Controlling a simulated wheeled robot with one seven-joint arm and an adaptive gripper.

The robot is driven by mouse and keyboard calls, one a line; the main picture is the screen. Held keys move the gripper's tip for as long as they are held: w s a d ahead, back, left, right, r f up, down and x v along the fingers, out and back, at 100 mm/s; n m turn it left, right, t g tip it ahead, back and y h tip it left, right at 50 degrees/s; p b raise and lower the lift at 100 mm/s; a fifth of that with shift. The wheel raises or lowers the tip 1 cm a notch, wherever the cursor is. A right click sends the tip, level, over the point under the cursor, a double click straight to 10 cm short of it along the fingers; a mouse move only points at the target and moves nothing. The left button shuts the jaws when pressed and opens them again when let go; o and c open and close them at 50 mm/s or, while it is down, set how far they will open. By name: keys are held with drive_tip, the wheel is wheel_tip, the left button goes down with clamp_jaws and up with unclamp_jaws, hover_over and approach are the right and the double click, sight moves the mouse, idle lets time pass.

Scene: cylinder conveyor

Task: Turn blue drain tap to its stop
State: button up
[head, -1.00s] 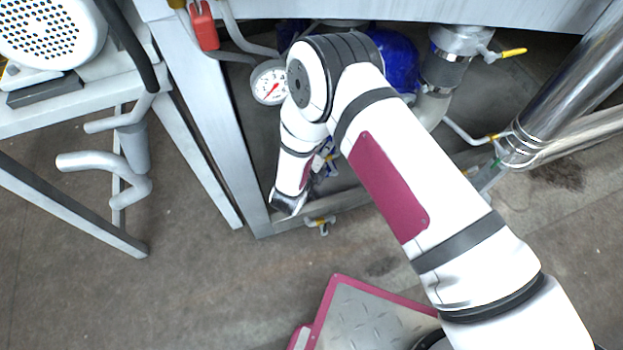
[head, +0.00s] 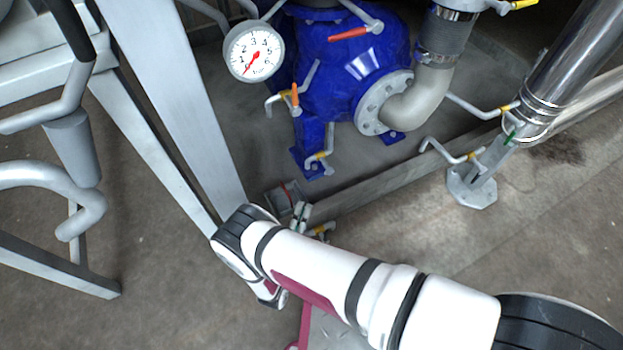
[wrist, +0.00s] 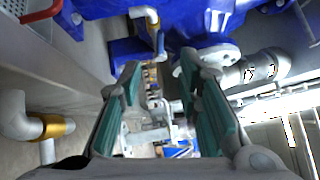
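The blue-handled drain tap (head: 321,157) is on a bent pipe with a yellow collar, low beside the blue pump's foot in the head view. In the wrist view, its blue lever (wrist: 160,43) hangs below a pale elbow near the top middle, beyond the fingertips. My gripper (wrist: 160,74) has its two teal-padded fingers apart, with nothing held between them. In the head view my gripper (head: 300,212) shows only in part behind my forearm, near the frame corner, below and left of the tap and apart from it.
The blue pump (head: 350,75) bears an orange-handled tap (head: 294,95) and a red-orange lever (head: 348,33). A pressure gauge (head: 253,52) hangs left of it. A metal frame rail (head: 370,188) runs beside my gripper. Another yellow-collared tap (head: 322,229) sits close by. Open floor lies right.

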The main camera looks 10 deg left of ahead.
sight(315, 177)
drive_tip(key=x, duration=1.2)
drive_tip(key=shift+w, duration=0.25)
clamp_jaws()
